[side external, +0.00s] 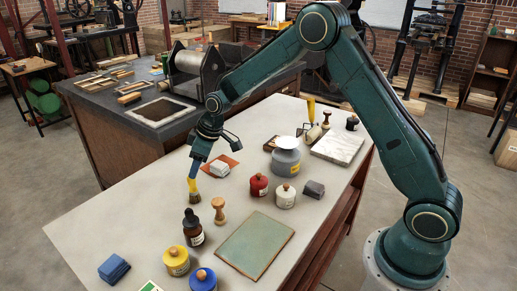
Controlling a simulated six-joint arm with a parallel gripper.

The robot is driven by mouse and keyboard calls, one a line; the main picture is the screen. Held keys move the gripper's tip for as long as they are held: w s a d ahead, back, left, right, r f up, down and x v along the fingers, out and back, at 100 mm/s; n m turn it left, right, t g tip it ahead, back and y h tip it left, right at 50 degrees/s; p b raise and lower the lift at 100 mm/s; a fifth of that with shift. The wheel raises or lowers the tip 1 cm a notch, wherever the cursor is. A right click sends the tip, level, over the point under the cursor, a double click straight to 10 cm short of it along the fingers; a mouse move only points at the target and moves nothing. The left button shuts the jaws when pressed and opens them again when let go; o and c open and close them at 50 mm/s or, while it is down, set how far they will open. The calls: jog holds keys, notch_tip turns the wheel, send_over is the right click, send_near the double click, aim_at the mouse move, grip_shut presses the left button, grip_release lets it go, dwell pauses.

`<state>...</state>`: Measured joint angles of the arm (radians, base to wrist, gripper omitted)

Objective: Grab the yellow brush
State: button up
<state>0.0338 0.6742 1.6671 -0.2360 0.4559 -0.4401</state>
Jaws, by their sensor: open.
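The yellow brush (193,186) shows near the left-middle of the table, upright with its dark bristles downward. My gripper (212,158) is open, with its fingers spread apart. One finger reaches down to the top of the brush's yellow handle; the other sticks out to the right, away from it. The finger covers the upper end of the handle. I cannot tell whether the finger touches the brush or whether the bristles rest on the table.
Close by stand a dark dropper bottle (193,228), a wooden stamp handle (219,211) and a white block (220,168) on an orange sheet. Red (259,185) and white (285,196) jars stand to the right. A green plate (255,246) lies in front.

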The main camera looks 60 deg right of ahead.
aim_at(193, 188)
jog(key=shift+x, duration=0.75)
jog(key=shift+x, duration=2.6)
jog(key=shift+w, duration=0.1)
jog(key=shift+r, duration=0.1)
grip_shut()
